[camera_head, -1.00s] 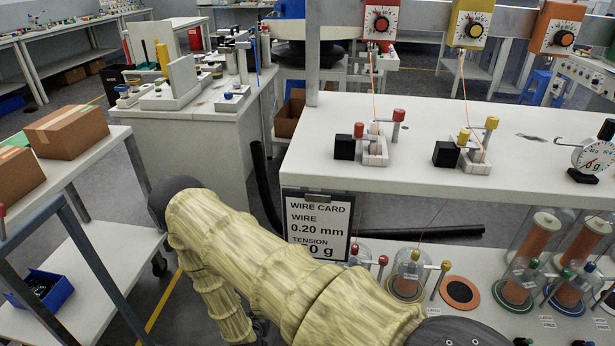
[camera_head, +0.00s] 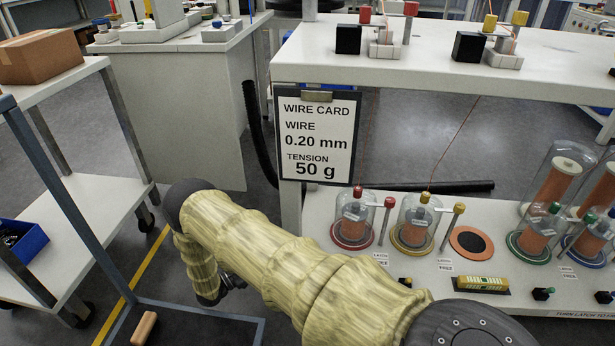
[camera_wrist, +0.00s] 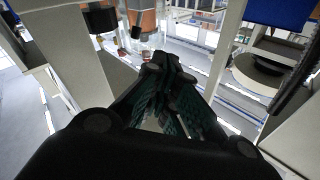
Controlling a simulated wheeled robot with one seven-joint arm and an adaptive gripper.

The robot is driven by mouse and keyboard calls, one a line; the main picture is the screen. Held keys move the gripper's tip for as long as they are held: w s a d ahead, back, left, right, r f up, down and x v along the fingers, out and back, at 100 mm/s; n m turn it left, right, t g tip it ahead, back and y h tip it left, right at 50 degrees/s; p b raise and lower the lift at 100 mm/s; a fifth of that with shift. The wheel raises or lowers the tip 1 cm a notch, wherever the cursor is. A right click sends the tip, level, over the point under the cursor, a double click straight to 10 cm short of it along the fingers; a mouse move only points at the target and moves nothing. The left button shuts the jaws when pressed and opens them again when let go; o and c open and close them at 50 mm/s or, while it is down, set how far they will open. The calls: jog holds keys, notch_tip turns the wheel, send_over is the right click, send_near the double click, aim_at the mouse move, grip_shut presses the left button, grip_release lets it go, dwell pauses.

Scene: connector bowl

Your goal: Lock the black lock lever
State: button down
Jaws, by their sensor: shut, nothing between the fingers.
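Small black latch parts stand along the front of the lower shelf in the head view: a left one (camera_head: 405,282), a middle one (camera_head: 541,294) and a right one (camera_head: 605,297). I cannot tell which is the black lock lever or how it is turned. My gripper (camera_head: 228,284) hangs low to the left of the bench, partly behind my arm and well apart from these parts. In the wrist view my gripper (camera_wrist: 172,68) has its fingers together with nothing between them.
A wire card (camera_head: 318,135) hangs at the upper shelf's left corner. Glass-covered spools with red (camera_head: 352,222) and yellow (camera_head: 412,226) bases stand on the lower shelf, near a yellow level (camera_head: 481,284). A cart (camera_head: 100,225) stands left.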

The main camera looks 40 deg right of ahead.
jog(key=shift+s+a+f+m+g+b, duration=0.3)
jog(key=shift+f+m+g+b, duration=0.15)
jog(key=shift+g, duration=0.3)
jog(key=shift+s+a+f+m+g+b, duration=0.15)
jog(key=shift+a+f+m+g+b, duration=0.2)
jog(key=shift+m+g+b, duration=0.3)
jog(key=shift+s+a+f+m+g+b, duration=0.3)
jog(key=shift+f+m+g, duration=0.15)
jog(key=shift+g, duration=0.35)
jog(key=shift+d, duration=0.15)
jog(key=b+x, duration=0.2)
jog(key=x, duration=0.4)
jog(key=b+x, duration=0.2)
jog(key=x, duration=0.4)
jog(key=shift+s+d+f, duration=0.15)
jog(key=shift+d, duration=0.15)
jog(key=shift+s+d+r+b, duration=0.2)
jog(key=shift+d+r+b, duration=0.1)
jog(key=shift+d, duration=0.25)
jog(key=shift+a, duration=0.1)
